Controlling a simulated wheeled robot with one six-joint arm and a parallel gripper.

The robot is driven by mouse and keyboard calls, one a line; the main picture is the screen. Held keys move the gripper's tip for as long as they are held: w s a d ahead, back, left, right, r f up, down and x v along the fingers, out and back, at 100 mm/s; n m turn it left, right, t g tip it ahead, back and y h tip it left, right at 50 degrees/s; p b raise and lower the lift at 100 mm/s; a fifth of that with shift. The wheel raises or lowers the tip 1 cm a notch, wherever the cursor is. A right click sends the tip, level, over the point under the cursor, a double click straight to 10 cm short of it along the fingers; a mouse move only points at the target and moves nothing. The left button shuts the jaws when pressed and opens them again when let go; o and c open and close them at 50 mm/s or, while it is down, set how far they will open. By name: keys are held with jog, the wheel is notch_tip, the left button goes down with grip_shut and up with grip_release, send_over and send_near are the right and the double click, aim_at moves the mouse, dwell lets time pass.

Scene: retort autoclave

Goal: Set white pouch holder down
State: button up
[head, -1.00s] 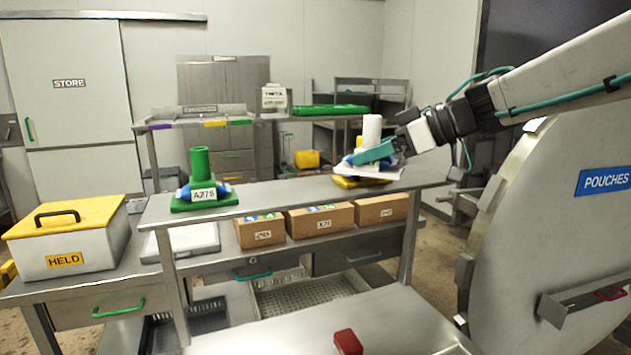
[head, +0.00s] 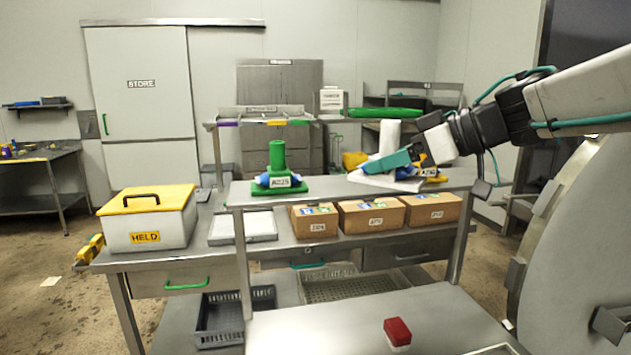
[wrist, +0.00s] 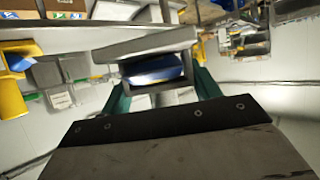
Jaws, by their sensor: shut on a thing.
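The white pouch holder (head: 390,132) has an upright white post and a flat white base, with a blue pouch on it. My gripper (head: 385,163) has teal fingers and is shut on it, at the right part of the steel upper shelf (head: 335,190). The base is level with or just over the shelf top; I cannot tell whether it touches. In the wrist view, the holder (wrist: 150,45) shows between the teal fingers (wrist: 160,85), with the blue pouch (wrist: 155,72) partly hidden.
A yellow pouch holder (head: 431,172) stands close on the right, partly behind my gripper. A green holder (head: 278,160) stands at the shelf's left. Between green and white the shelf is bare. Cardboard boxes (head: 372,216) sit below.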

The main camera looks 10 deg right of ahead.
send_over(356, 184)
jog(key=shift+s+f, duration=0.2)
jog(key=shift+f, duration=0.6)
jog(key=shift+w+f, duration=0.1)
jog(key=shift+f, duration=1.65)
jog(key=shift+f, duration=0.1)
jog(key=o, duration=1.1)
jog(key=shift+o, duration=0.2)
